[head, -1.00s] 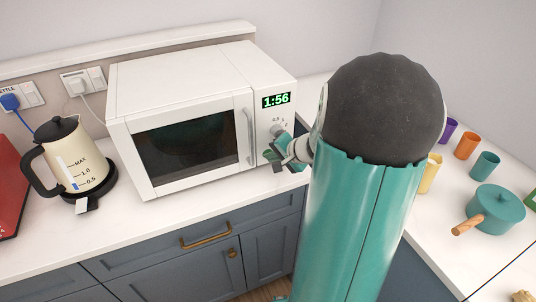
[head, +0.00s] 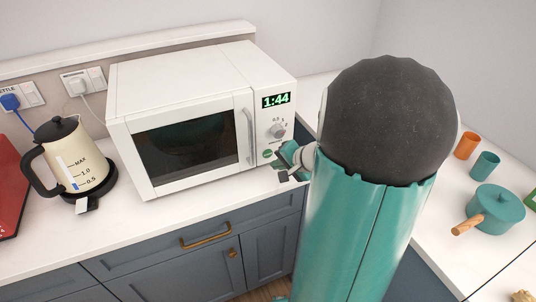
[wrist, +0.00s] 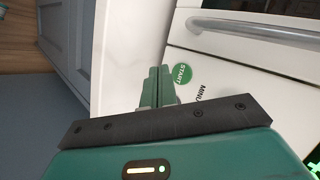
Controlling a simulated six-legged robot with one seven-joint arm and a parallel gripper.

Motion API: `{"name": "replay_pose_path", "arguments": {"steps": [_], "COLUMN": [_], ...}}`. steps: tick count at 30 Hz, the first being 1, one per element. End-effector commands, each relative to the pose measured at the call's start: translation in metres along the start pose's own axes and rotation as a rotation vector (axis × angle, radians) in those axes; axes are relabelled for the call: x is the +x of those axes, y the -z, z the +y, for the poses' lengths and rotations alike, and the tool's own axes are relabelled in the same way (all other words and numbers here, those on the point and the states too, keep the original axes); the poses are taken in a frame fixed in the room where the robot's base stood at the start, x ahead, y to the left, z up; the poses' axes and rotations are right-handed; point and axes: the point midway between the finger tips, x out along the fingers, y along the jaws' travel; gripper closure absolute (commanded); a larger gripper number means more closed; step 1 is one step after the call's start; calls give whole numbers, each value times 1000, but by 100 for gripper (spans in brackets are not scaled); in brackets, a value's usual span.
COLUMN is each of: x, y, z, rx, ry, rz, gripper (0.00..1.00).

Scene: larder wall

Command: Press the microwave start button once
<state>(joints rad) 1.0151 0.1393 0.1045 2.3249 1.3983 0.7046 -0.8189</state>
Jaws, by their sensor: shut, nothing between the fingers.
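The white microwave (head: 190,75) stands on the counter with its door shut. Its green display (head: 276,100) reads 1:44. The round green start button (head: 267,154) is low on the control panel, below the dial (head: 277,131). My gripper (head: 285,160) is shut and empty, just right of the button in the head view. In the wrist view its closed fingertips (wrist: 157,74) show just left of the button; a small gap seems to separate them.
A cream kettle (head: 78,162) stands left of the microwave, with a red appliance (head: 10,185) at the far left edge. A teal pot (head: 495,208) and several coloured cups, one orange (head: 467,145), stand on the right counter. My arm hides part of that counter.

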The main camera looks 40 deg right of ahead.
Motion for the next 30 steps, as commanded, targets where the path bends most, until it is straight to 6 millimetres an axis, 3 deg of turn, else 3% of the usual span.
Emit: {"name": "replay_pose_path", "arguments": {"steps": [10,30], "x": [-20,-21], "y": [-15,-16], "z": [14,16], "rx": [-1,0], "ry": [0,0], "rz": [0,0], "gripper": [100,100]}}
